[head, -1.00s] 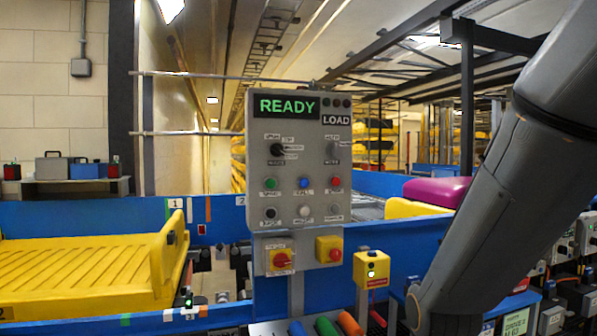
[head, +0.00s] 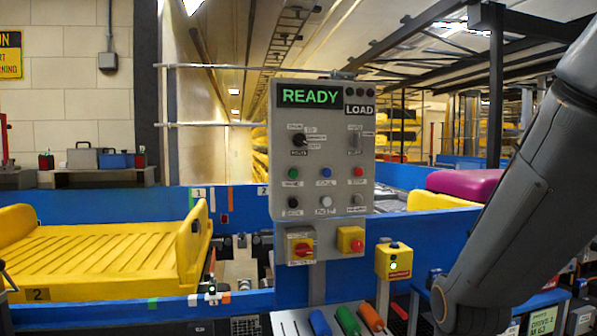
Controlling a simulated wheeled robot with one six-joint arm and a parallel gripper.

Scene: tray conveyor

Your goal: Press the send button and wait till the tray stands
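The grey control panel (head: 323,262) stands upright in the middle of the head view. Its display (head: 309,95) reads READY in green, with LOAD beside it. Buttons on it include green (head: 293,173), blue (head: 325,172), red (head: 358,171), black (head: 293,202) and white (head: 326,201). Their labels are too small to read surely, so I cannot tell which is send. A yellow tray (head: 110,252) marked 2 sits on the conveyor at the left. My arm crosses the right side; my gripper is out of view.
A yellow post box (head: 394,262) with a lit green lamp stands right of the panel. A blue rail (head: 250,302) runs along the front. Purple luggage (head: 465,185) lies behind.

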